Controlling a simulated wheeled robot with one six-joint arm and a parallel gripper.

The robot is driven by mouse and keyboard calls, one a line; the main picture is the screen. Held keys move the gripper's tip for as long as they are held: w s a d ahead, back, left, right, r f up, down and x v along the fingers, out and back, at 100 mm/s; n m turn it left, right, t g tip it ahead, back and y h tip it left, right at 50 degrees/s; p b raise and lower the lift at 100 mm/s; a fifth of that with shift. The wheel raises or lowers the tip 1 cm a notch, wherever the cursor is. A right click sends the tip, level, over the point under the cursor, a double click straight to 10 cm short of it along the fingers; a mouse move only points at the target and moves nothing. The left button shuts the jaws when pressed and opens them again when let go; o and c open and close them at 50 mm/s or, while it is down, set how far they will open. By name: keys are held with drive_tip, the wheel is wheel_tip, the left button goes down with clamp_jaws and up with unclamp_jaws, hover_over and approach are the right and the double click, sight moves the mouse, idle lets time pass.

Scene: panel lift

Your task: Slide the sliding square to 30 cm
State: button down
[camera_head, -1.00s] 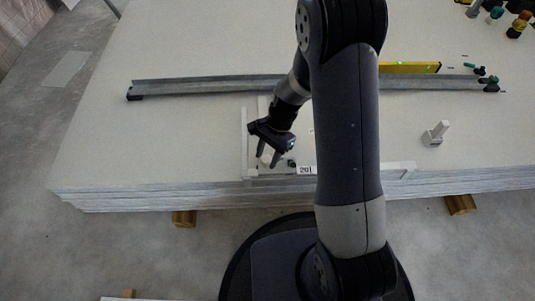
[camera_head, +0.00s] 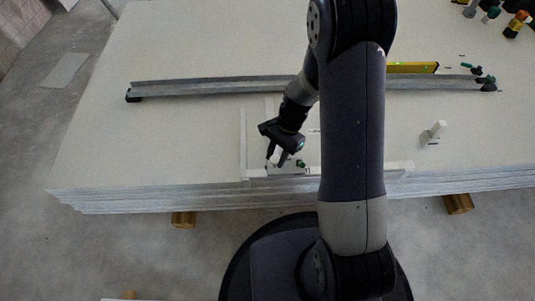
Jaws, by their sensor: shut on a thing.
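The sliding square is a pale frame on the front edge of the stacked boards. Its fixed upright strip (camera_head: 243,140) stands at the left, and its long rail (camera_head: 400,166) runs along the edge behind my arm. Its sliding part (camera_head: 292,169) has a small green knob (camera_head: 300,163) and sits left of my arm. My gripper (camera_head: 277,160) points down at this sliding part and is shut on its light grip. The fingers hide most of the grip. No scale reading is legible now.
A long grey metal profile (camera_head: 200,88) lies across the boards behind my gripper, with a yellow level (camera_head: 412,67) beyond it. A small white block with an upright post (camera_head: 437,131) stands at right. Several tools lie at the top right.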

drive_tip(key=d+p, duration=0.1)
drive_tip(key=d, duration=0.7)
drive_tip(key=d+p, duration=0.1)
drive_tip(key=d, duration=0.7)
drive_tip(key=d+p, duration=0.1)
drive_tip(key=d, duration=0.7)
drive_tip(key=shift+s, duration=0.4)
drive_tip(key=c, duration=1.1)
unclamp_jaws()
drive_tip(key=p+v, duration=0.4)
drive_tip(key=v, duration=0.6)
drive_tip(key=shift+w+d+r, duration=0.15)
drive_tip(key=shift+r, duration=0.2)
